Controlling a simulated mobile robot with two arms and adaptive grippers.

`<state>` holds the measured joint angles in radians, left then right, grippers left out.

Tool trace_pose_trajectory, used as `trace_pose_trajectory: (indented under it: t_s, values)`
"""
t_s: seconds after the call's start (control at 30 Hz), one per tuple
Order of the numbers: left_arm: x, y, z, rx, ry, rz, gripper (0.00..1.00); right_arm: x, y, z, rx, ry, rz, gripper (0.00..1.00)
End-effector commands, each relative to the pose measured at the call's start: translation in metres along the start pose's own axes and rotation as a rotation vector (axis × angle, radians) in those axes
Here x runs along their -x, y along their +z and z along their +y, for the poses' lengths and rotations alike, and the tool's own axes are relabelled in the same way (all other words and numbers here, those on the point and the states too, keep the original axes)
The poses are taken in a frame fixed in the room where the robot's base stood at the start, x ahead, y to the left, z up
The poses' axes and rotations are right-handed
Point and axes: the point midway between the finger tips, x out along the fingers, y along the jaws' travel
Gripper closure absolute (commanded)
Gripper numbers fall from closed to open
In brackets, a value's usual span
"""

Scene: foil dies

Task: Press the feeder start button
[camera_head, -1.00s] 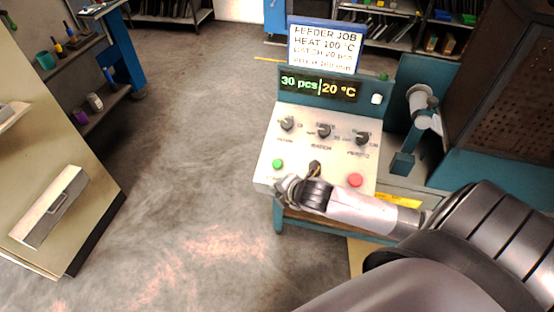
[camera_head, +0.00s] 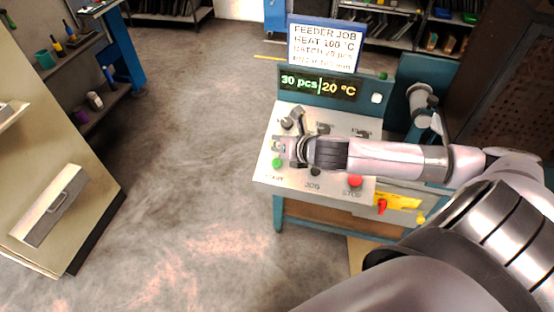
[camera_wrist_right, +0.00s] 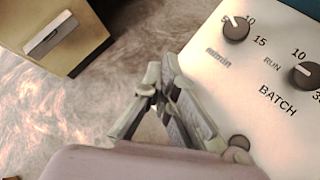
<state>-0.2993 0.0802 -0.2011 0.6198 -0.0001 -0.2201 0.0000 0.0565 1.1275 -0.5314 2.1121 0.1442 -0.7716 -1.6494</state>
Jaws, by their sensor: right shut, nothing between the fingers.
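The feeder panel (camera_head: 345,186) is a sloped light-grey face with START, JOG and STOP labels along its front. The green START button (camera_head: 277,163) shows in the head view at the panel's left, just below my right fingertips. My right gripper (camera_head: 283,147) is shut and empty over the panel's left side, close to the button; I cannot tell whether it touches. In the right wrist view, the fingers (camera_wrist_right: 164,84) are together near the panel's left edge, and the green button is not visible. My left gripper is not in view.
The black JOG control (camera_head: 316,171) and red STOP button (camera_head: 354,181) are to the right. A dial (camera_head: 287,123) stands above START; others are partly behind my arm. The display (camera_head: 318,86) reads 30 pcs, 20 °C. Floor left of the panel is clear.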

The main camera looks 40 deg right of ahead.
Motion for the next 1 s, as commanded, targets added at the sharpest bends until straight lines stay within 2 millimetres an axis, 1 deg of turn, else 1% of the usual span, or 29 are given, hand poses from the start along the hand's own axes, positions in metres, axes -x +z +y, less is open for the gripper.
trace_pose_trajectory:
  t_s: [0.03,0.17,0.43,0.7,1.0]
  values:
    - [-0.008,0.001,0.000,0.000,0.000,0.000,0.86,-0.005,-0.005,-0.004,-0.001,-0.001,0.000,1.00]
    - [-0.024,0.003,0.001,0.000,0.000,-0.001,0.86,-0.016,-0.013,-0.011,-0.001,-0.001,-0.001,1.00]
    - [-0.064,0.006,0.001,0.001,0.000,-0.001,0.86,-0.044,-0.034,-0.031,-0.001,0.000,-0.002,1.00]
    - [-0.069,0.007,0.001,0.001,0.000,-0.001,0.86,-0.057,-0.041,-0.041,-0.001,0.000,-0.001,1.00]
    - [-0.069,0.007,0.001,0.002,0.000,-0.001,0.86,-0.057,-0.041,-0.041,-0.001,0.000,-0.001,1.00]
